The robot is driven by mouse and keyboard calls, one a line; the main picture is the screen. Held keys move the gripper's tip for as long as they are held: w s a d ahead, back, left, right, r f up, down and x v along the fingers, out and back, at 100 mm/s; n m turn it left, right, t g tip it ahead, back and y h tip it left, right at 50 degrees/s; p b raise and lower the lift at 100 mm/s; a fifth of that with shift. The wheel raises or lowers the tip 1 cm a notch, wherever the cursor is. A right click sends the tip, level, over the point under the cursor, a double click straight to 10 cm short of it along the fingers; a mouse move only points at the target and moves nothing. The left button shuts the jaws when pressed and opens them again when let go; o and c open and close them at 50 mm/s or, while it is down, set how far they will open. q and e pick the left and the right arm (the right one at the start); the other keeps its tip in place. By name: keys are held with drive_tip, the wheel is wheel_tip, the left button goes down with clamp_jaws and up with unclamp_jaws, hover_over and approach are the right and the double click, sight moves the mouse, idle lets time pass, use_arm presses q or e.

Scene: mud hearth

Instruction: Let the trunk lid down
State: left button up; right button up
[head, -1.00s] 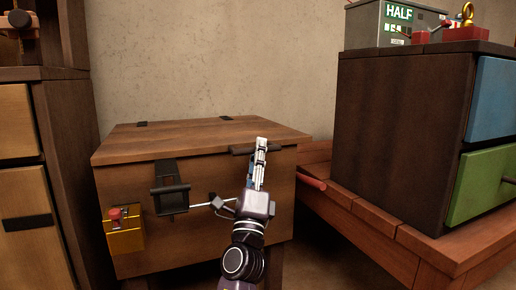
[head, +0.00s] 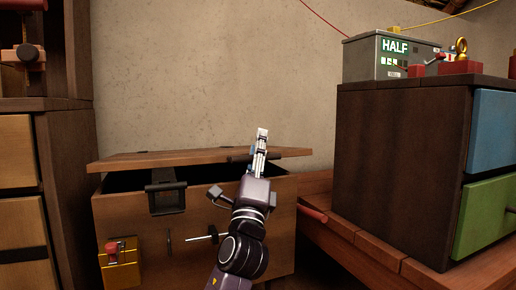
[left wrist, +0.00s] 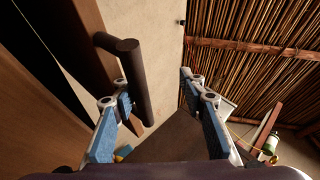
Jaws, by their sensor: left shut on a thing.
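The wooden trunk (head: 215,215) stands at the lower middle of the head view. Its lid (head: 160,158) is slightly raised, with a dark gap under its front edge. A black hasp (head: 165,192) hangs from the lid's front. My left gripper (head: 262,135) is at the dark bar handle (head: 293,152) at the right of the lid's front edge and is shut on it. In the left wrist view the handle (left wrist: 135,80) shows beside the left finger, and my left gripper (left wrist: 160,100) has its fingers apart around its thickness. My right gripper is not in view.
A gold box with a red knob (head: 118,262) is on the trunk's front left. A metal pin (head: 202,238) sticks out beside it. A drawer cabinet (head: 22,200) stands close at left. A dark cabinet (head: 400,150) stands on a red wooden bench (head: 370,240) at right.

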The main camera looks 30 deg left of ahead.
use_arm(q)
drive_tip(key=shift+s+d+r, duration=0.1)
drive_tip(key=shift+s+r, duration=0.05)
drive_tip(key=shift+r, duration=0.15)
drive_tip(key=s+f+b, duration=0.4)
drive_tip(key=f, duration=0.4)
drive_tip(key=shift+s, duration=0.15)
idle(0.3)
